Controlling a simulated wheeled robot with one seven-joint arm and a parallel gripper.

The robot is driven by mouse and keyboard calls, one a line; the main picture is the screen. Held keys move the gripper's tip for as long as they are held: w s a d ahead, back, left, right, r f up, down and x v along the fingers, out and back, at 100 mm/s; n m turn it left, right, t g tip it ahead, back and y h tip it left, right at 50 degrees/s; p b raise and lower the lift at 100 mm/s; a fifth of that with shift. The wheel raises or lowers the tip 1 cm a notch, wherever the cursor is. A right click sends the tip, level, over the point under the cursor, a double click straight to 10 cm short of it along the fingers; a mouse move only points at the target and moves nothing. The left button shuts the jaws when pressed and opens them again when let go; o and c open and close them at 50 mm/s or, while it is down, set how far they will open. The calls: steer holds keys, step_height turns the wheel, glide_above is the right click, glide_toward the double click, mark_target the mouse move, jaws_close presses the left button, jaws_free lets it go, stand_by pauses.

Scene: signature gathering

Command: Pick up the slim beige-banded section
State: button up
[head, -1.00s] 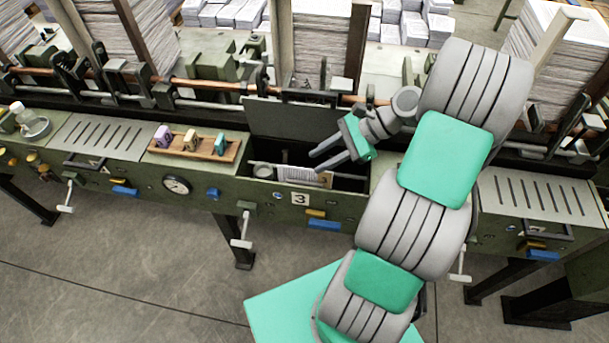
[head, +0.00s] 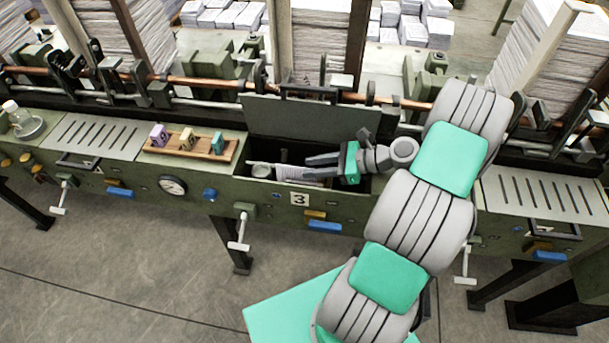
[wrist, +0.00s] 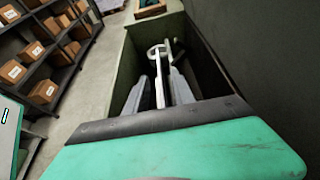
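A round metal ring or tin (head: 261,170) sits at the compartment's left end. The raised dark lid (head: 300,120) stands behind it. A wooden rack (head: 190,150) with purple, beige and teal blocks stands to the left. Slotted plates lie on both sides.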

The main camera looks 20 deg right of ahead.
steer(key=shift+w+a+f, duration=0.25)
steer(key=shift+w+a, duration=0.15)
steer(key=shift+a, duration=0.15)
jaws_close()
